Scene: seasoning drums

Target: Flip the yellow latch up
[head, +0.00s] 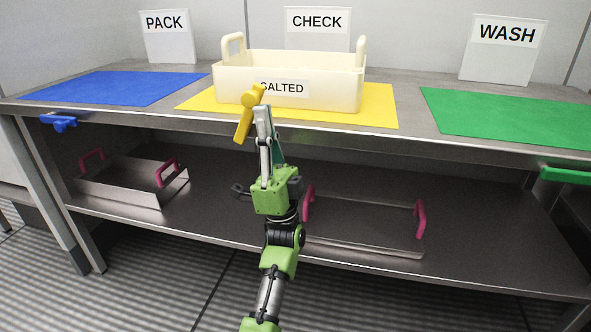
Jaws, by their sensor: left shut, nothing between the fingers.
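The yellow latch (244,122) is at the table's front edge, below the cream crate marked SALTED. Its handle hangs down and slightly left from a round pivot near the top. My left gripper (262,110) is shut and empty, pointing up, just right of the latch. Its fingertips overlap the latch's right side in the head view; I cannot tell whether they touch it. My right gripper is not in view.
The cream crate (330,90) stands on a yellow mat (380,115). A blue mat (110,88) with a blue latch (60,122) is left; a green mat (500,115) with a green latch (566,176) is right. Metal trays with pink handles (130,190) sit on the lower shelf.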

